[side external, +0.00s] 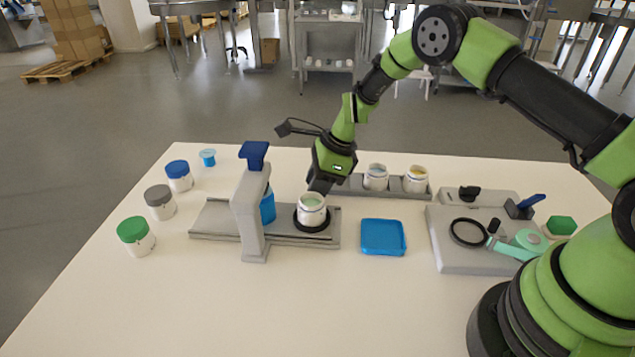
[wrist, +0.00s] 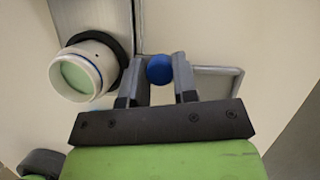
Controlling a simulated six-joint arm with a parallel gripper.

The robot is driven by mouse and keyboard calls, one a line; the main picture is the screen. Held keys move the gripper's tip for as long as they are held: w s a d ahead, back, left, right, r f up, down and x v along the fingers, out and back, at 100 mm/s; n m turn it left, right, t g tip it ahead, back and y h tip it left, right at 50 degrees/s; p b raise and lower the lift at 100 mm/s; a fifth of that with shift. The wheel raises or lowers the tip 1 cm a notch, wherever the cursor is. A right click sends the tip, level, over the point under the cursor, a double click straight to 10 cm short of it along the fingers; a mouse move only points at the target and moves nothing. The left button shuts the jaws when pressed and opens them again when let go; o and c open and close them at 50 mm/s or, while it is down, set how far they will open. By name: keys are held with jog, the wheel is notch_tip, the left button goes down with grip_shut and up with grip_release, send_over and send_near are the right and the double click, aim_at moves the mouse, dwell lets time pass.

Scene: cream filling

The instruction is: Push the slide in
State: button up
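The slide (side external: 318,240) is a grey flat part on a grey rail, with a black ring seat (side external: 311,226). A white jar (side external: 312,213) with pale green content stands upright in the seat, to the right of the grey filling stand (side external: 249,215). My gripper (side external: 321,186) is low, just behind the jar. In the wrist view the jar (wrist: 85,72) is left of my gripper (wrist: 161,78). The fingers stand apart on either side of a small blue round part (wrist: 159,69). I cannot tell whether they touch it. The side view does not show that part.
The stand has a blue lever (side external: 254,154) on top. A blue tray (side external: 383,238) lies right of the slide. Several lidded jars stand at left. A grey tool board (side external: 468,258) is at right.

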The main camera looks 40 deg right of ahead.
grip_shut()
jog(key=shift+w+a, duration=1.6)
jog(key=shift+w, duration=0.05)
jog(key=o, duration=0.6)
grip_release()
jog(key=shift+r, duration=0.1)
jog(key=v, duration=0.9)
jog(key=shift+s+d+r, duration=0.1)
jog(key=shift+r, duration=0.25)
